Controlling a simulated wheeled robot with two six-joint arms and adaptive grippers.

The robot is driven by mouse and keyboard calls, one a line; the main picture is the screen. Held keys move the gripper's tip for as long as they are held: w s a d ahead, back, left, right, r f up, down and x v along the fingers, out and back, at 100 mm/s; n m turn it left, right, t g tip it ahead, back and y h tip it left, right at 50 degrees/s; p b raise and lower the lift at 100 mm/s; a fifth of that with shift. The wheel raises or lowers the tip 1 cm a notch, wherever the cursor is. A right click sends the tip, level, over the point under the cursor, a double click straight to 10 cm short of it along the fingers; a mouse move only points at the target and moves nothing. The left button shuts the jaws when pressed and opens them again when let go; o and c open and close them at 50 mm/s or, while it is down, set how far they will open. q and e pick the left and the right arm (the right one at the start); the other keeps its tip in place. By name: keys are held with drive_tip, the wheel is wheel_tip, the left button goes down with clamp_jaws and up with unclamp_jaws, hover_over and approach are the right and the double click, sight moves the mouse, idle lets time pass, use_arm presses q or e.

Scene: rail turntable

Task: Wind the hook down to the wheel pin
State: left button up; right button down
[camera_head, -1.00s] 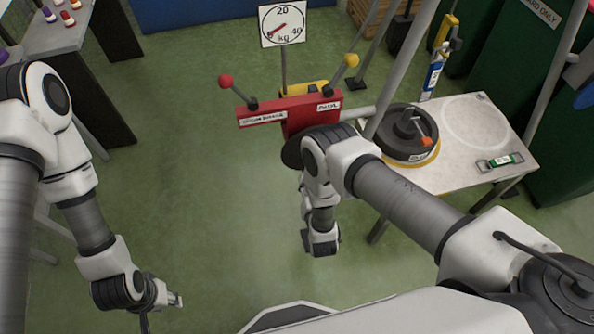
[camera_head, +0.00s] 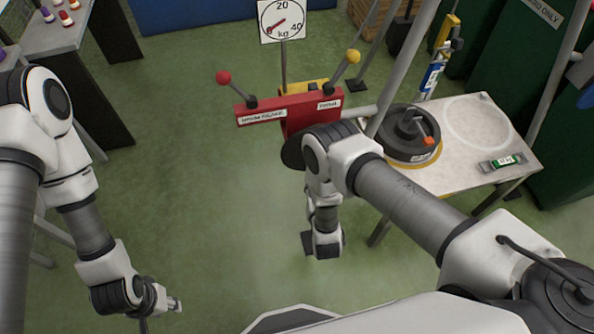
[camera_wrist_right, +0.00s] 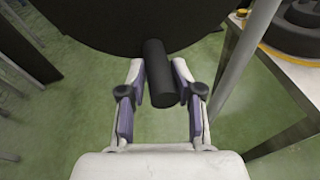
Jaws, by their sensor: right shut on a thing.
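My right gripper (camera_wrist_right: 160,95) is shut on a black cylindrical handle (camera_wrist_right: 160,80) that stands out from a large dark disc (camera_wrist_right: 120,22). In the head view my right arm covers most of this disc (camera_head: 292,152), below the red box (camera_head: 300,112) with its two ball-tipped levers. A dark round wheel (camera_head: 412,148) with an orange part (camera_head: 429,140) on top lies on the table at the right. I cannot make out the hook or tell which part is the pin. My left gripper (camera_head: 174,304) hangs over the floor at lower left; its finger gap is too small to read.
The pale table (camera_head: 450,178) also bears a green level (camera_head: 502,163). A grey post rises beside the wheel. A dial gauge in kg (camera_head: 283,20) stands behind the red box. A side table (camera_head: 60,30) is at upper left. Green floor lies open between my arms.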

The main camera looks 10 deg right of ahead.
drive_tip(key=shift+d, duration=0.15)
drive_tip(key=shift+f+b, duration=0.1)
drive_tip(key=shift+b, duration=0.7)
drive_tip(key=shift+w+d+n+b, duration=0.1)
drive_tip(key=shift+d+n+b, duration=0.4)
drive_tip(key=shift+b, duration=1.85)
drive_tip(key=n+b, duration=0.1)
drive_tip(key=b, duration=0.7)
drive_tip(key=shift+d+r+t+h, duration=0.3)
drive_tip(key=shift+d, duration=0.05)
drive_tip(key=shift+d, duration=0.1)
drive_tip(key=shift+d+r+b, duration=0.1)
drive_tip(key=shift+d+b, duration=0.55)
drive_tip(key=shift+d, duration=0.15)
